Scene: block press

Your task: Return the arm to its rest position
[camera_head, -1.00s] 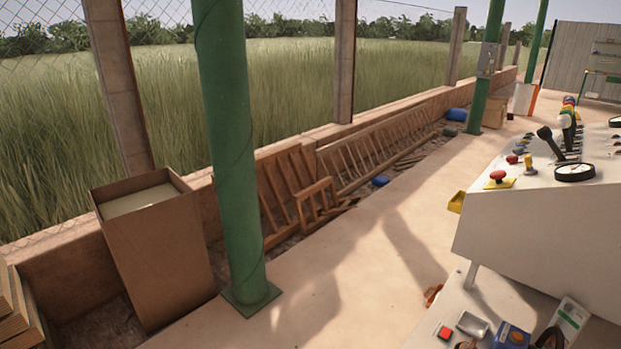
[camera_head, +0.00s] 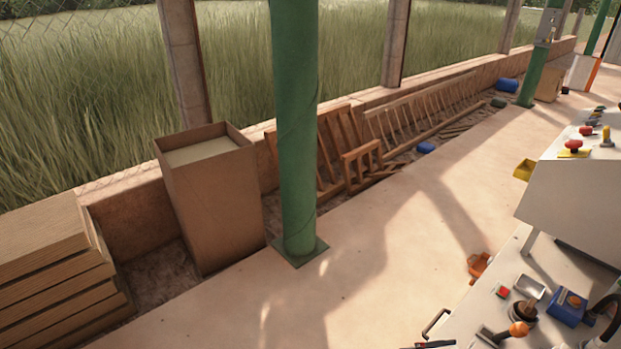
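Neither of my grippers shows in the head view, and I cannot make out either of my arms. Whether the grippers are open or shut, and how the arms are placed, is hidden from this view. A white control console (camera_head: 575,205) stands at the right, cut off by the picture edge. It has a red push button (camera_head: 573,146) on a yellow plate on its top.
A green post (camera_head: 297,130) stands in the middle beside a tall cardboard box (camera_head: 215,215). Stacked brown sheets (camera_head: 55,260) lie at left. A worktop at bottom right carries a blue box (camera_head: 567,308) and an orange-topped knob (camera_head: 518,329). The concrete floor (camera_head: 390,250) between is clear.

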